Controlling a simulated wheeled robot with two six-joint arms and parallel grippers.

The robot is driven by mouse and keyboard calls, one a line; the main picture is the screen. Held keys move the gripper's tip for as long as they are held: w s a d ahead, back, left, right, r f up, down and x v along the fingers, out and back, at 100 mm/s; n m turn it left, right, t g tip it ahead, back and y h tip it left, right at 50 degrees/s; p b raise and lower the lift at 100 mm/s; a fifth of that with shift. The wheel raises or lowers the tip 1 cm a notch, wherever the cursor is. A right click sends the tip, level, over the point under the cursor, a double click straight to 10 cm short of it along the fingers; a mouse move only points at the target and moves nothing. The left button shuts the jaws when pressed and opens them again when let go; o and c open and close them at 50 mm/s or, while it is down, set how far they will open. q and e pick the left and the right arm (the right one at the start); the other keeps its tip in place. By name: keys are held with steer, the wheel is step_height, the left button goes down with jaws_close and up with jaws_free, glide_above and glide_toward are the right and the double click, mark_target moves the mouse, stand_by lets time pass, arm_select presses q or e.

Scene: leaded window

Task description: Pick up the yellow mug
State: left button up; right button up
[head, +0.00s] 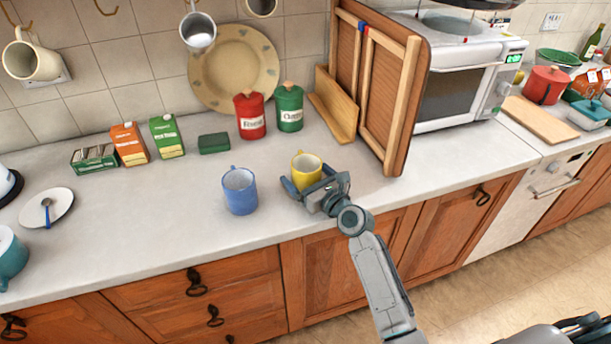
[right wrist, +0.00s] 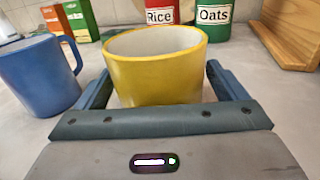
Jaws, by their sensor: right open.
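The yellow mug (head: 306,171) stands upright on the counter in the head view, with a blue mug (head: 239,190) to its left. My right gripper (head: 309,184) is open, with one finger on each side of the yellow mug. In the right wrist view the yellow mug (right wrist: 155,72) sits between the two open fingers (right wrist: 157,88), with a small gap showing at least on the right. Its lower part is hidden behind the gripper's palm. Its handle is not clear in the wrist view. My left gripper is not in view.
The blue mug (right wrist: 40,75) is close to the left finger. Red (head: 250,115) and green (head: 289,107) canisters and a dark green box (head: 214,143) stand behind. A wooden board (head: 408,105) leans at the right. The counter in front of the mugs is clear.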

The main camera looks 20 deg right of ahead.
mark_target(299, 157)
steer(key=shift+w+a, duration=0.2)
steer(key=shift+w, duration=0.3)
steer(key=c, duration=1.3)
steer(key=shift+o, duration=0.2)
steer(key=shift+r, duration=0.15)
steer(key=shift+r, duration=0.65)
step_height(299, 157, up, 2)
steer(key=shift+r+p, duration=0.2)
steer(key=shift+p, duration=0.3)
steer(key=s+a+r+b, duration=0.1)
steer(key=s+a, duration=0.2)
steer(key=s, duration=1.2)
steer(key=shift+s+a+b, duration=0.15)
steer(key=shift+s+b, duration=0.15)
steer(key=shift+s, duration=0.1)
